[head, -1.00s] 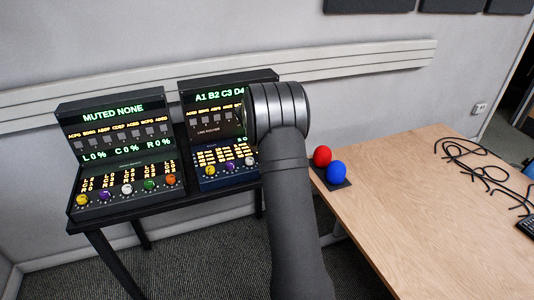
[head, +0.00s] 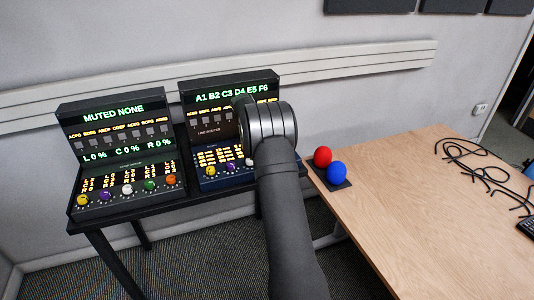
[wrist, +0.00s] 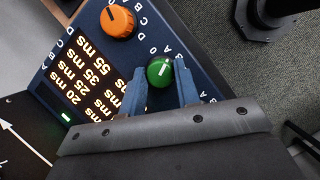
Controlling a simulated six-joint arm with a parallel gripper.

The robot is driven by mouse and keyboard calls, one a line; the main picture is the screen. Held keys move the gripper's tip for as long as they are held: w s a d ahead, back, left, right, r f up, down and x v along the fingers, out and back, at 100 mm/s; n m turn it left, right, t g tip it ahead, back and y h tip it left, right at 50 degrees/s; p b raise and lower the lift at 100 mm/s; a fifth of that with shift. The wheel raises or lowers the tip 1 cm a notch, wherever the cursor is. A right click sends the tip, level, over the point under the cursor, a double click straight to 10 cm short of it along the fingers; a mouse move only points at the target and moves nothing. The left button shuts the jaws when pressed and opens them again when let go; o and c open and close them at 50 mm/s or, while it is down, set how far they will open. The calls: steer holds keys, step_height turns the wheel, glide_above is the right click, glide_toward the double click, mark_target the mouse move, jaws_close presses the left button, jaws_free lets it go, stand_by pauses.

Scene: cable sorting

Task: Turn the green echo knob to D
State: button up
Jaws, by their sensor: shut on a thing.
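The green knob (wrist: 159,72) with a white pointer line sits on the blue panel of the right-hand unit (head: 205,171) in the wrist view. My gripper (wrist: 160,82) is shut on it, with one blue-grey finger on each side. Letters A to D are printed around the knob, partly covered by the fingers. I cannot tell for certain which letter the line points to. In the head view my wrist and arm hide this knob and the fingers.
An orange knob (wrist: 117,21) is beside the green one. Yellow (head: 210,171) and purple (head: 230,167) knobs are on the same panel. The left-hand unit (head: 75,212) has its own green knob (head: 150,185).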

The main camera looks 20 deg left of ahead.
steer(key=m+g, duration=0.1)
steer(key=m, duration=0.3)
steer(key=shift+w+m+g, duration=0.15)
steer(key=shift+m+g, duration=0.25)
steer(key=m, duration=0.2)
steer(key=m+g, duration=0.1)
steer(key=m, duration=0.1)
steer(key=shift+w+g+y, duration=0.1)
steer(key=shift+g+y, duration=0.2)
steer(key=m+g+y, duration=0.1)
steer(key=m, duration=0.4)
steer(key=shift+w+d, duration=0.1)
steer(key=m, duration=0.2)
steer(key=m+g+y, duration=0.1)
steer(key=m, duration=0.2)
steer(key=shift+d+y, duration=0.15)
steer(key=shift+y, duration=0.15)
steer(key=o, duration=1)
steer(key=shift+c, duration=0.2)
